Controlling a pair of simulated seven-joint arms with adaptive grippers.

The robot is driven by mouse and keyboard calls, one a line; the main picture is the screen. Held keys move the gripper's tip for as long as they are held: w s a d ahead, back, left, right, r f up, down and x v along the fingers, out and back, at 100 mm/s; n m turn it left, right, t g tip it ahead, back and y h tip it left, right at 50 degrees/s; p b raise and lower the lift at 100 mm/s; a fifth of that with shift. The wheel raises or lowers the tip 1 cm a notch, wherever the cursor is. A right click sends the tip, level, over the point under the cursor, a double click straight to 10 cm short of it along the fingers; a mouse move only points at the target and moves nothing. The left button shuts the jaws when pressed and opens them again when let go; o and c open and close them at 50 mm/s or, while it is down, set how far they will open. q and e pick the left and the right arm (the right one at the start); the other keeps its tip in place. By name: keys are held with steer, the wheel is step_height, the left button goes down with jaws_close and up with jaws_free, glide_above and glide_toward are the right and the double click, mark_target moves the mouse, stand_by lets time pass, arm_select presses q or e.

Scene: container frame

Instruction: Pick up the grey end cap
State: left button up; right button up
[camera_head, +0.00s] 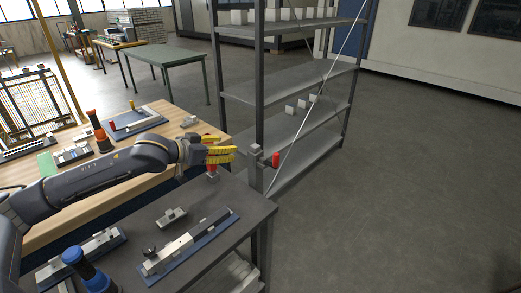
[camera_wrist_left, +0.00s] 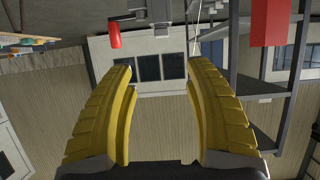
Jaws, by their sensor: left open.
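My left gripper (camera_head: 234,154) reaches rightward above the back corner of the dark table. In the left wrist view its yellow fingers (camera_wrist_left: 160,66) are spread with nothing between them. A small grey block (camera_head: 256,149) is right of the fingertips by the shelf post, beside a red cylinder (camera_head: 276,159); the block could be the grey end cap, but I cannot be sure. The cylinder seems to show ahead of the fingers in the wrist view (camera_wrist_left: 114,33). A red piece (camera_head: 212,169) is just below the gripper. My right gripper is not in view.
The dark table (camera_head: 222,240) carries a small grey fitting (camera_head: 172,217) and a long grey bar (camera_head: 180,245) on a blue mat. A metal shelf rack (camera_head: 300,140) stands close to the right of my gripper. A wooden table (camera_head: 80,205) lies under my arm. Open floor is at right.

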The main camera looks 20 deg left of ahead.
mark_target(255, 146)
arm_select(q)
steer(key=x, duration=1.5)
steer(key=shift+w+a+f, duration=0.15)
steer(key=shift+a+f, duration=0.05)
steer(key=shift+c, duration=0.3)
steer(key=c, duration=0.9)
